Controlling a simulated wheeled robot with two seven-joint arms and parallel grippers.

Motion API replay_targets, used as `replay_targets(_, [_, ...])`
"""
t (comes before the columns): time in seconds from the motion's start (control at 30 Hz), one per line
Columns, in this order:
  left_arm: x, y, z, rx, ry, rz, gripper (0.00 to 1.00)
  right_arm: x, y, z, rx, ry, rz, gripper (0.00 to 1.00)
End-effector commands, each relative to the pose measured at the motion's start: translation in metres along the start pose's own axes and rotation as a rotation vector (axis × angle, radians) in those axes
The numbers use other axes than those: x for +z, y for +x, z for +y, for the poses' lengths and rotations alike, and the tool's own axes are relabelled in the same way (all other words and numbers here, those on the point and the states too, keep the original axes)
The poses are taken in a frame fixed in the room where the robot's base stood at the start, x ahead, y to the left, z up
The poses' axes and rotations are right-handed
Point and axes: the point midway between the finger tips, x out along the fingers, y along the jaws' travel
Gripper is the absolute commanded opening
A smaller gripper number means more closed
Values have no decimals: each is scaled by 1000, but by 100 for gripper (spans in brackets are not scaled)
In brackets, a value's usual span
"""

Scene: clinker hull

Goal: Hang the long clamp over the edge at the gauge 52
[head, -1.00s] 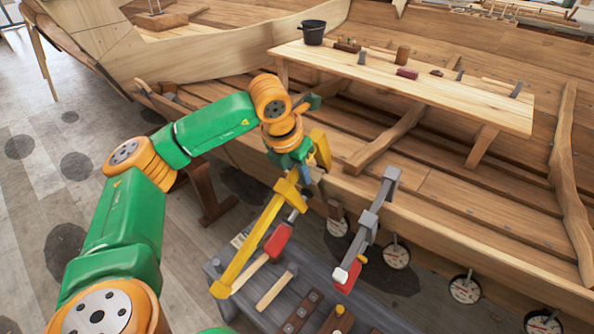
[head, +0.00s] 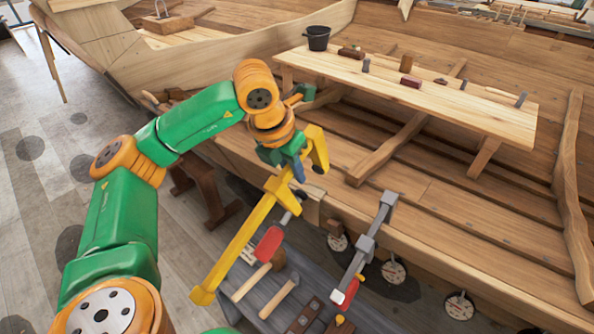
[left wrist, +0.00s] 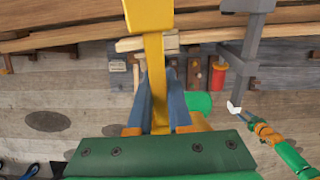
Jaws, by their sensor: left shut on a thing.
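My left gripper (head: 292,168) is shut on the long yellow clamp (head: 240,243), near its upper jaw. The clamp hangs tilted, its bar running down to the left, with a red handle (head: 269,243). Its jaw overlaps the hull's plank edge (head: 345,213) in the head view; I cannot tell if they touch. In the left wrist view the yellow bar (left wrist: 155,75) runs between the blue fingers. Round dial gauges (head: 394,271) hang below the edge; their numbers are too small to read. My right gripper (left wrist: 252,120) shows small in the left wrist view, its jaws unclear.
A grey clamp (head: 366,246) hangs over the edge right of the yellow one. A grey bench (head: 262,297) with mallets stands below. A plank table (head: 440,98) inside the hull bears a black bucket (head: 318,38) and tools. The edge farther right is clear.

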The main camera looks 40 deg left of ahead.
Motion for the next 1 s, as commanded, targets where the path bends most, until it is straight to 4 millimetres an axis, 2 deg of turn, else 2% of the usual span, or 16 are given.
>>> replay_targets(0.03, [2, -9, 0, -1, 0, -4, 0, -1, -6, 0, 0, 0, 0, 50])
replay_targets(0.13, [2, -15, 0, -1, 0, -3, 0, -1, -10, 0, 0, 0, 0, 50])
replay_targets(0.5, [2, -20, 0, 0, 0, -1, 0, -1, -13, 0, -1, 0, 0, 50])
replay_targets(0.7, [18, -71, 2, -1, 0, 24, 0, -6, -61, 0, -1, 0, 0, 50])
replay_targets(0.77, [19, -78, 3, -1, 0, 32, 0, -6, -67, 1, -1, 0, 0, 50])
replay_targets(0.87, [18, -77, 4, -1, 1, 38, 0, -6, -64, 1, -1, 0, 0, 50])
replay_targets(1.0, [13, -63, 5, 0, 1, 39, 0, -5, -52, 0, -1, 0, 0, 50])
